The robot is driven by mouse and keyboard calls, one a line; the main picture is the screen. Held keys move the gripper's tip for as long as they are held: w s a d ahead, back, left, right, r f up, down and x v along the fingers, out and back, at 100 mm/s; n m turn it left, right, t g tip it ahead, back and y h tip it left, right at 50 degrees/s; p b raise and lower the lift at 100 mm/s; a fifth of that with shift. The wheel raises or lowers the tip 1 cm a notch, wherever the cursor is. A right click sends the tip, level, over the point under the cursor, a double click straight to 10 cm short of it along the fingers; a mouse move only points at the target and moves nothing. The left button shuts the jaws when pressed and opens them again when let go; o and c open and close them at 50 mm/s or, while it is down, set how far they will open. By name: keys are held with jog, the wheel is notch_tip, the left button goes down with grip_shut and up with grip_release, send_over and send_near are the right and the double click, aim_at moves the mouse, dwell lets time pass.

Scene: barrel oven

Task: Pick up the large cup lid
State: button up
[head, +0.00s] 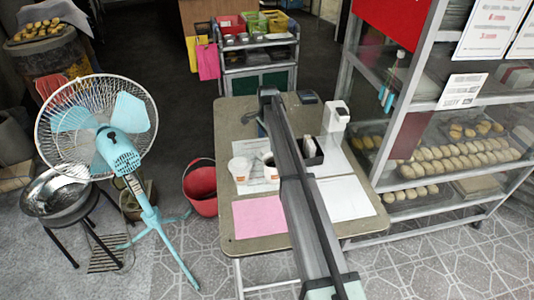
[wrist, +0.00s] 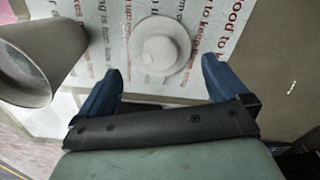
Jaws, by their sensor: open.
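A white round lid (wrist: 160,47) with a raised centre lies on a printed sheet in the wrist view. My gripper (wrist: 162,66) is open, with its two blue fingers spread wide to either side below the lid in the picture. Nothing is between the fingertips, and I cannot tell the height above the lid. A large pale cup (wrist: 45,60) is close to the left finger. In the head view, a white cup (head: 240,170) stands on the table's left part. I cannot make out the lid there, and my arm covers the table's middle.
The table (head: 240,112) also holds a pink sheet (head: 260,216), a white sheet (head: 343,198), a dark holder (head: 312,151) and a white dispenser (head: 336,117). A glass bread case (head: 440,155) stands close on the right. A fan (head: 105,130) and red bucket (head: 201,188) are left.

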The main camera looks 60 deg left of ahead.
aim_at(267, 150)
notch_tip(267, 150, down, 4)
jog(key=shift+s+f, duration=0.15)
jog(key=shift+f, duration=0.05)
jog(key=c, duration=0.7)
jog(key=shift+o, duration=0.2)
notch_tip(267, 150, up, 12)
jog(key=s+d+r+m, duration=0.1)
jog(key=s+d+r, duration=0.1)
jog(key=d, duration=0.4)
jog(key=s+d+r+m, duration=0.1)
jog(key=s+d+r, duration=0.1)
jog(key=d, duration=0.4)
jog(key=shift+s+d+r+m, duration=0.15)
jog(key=shift+d+r+m, duration=0.25)
jog(key=shift+r, duration=0.25)
